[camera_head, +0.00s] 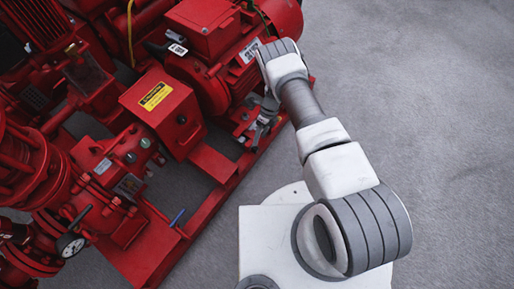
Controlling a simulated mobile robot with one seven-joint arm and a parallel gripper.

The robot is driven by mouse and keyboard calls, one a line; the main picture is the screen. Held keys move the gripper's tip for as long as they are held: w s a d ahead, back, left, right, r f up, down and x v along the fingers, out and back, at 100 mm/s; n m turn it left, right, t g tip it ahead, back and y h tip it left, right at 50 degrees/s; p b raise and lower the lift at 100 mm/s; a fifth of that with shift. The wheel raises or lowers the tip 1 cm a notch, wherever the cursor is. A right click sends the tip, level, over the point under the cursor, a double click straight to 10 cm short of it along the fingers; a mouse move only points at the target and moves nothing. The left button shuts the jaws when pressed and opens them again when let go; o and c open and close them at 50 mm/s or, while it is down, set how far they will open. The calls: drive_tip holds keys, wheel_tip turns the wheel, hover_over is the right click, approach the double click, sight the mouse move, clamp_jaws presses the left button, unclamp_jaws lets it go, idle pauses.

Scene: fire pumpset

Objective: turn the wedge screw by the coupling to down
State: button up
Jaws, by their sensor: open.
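The red coupling guard box (160,112), with a yellow label, sits between the red pump and the red motor. My gripper (257,137) points down beside the motor's foot, above the outer rail of the red base, to the right of the guard box. It is small and dark here; its fingers look open, and I see nothing held. I cannot make out the wedge screw; it may be hidden at or behind my gripper. Whether my fingers touch anything is too small to tell.
The red motor (224,42) rises close behind my gripper. The red base frame (207,217) runs diagonally along the pumpset's near side. A thin blue piece (177,217) sticks up from it. The grey floor (430,110) at right is clear.

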sight(255, 149)
drive_tip(key=b+x, duration=0.1)
drive_tip(key=x, duration=0.5)
drive_tip(key=shift+f, duration=0.1)
drive_tip(key=shift+c, duration=0.2)
clamp_jaws()
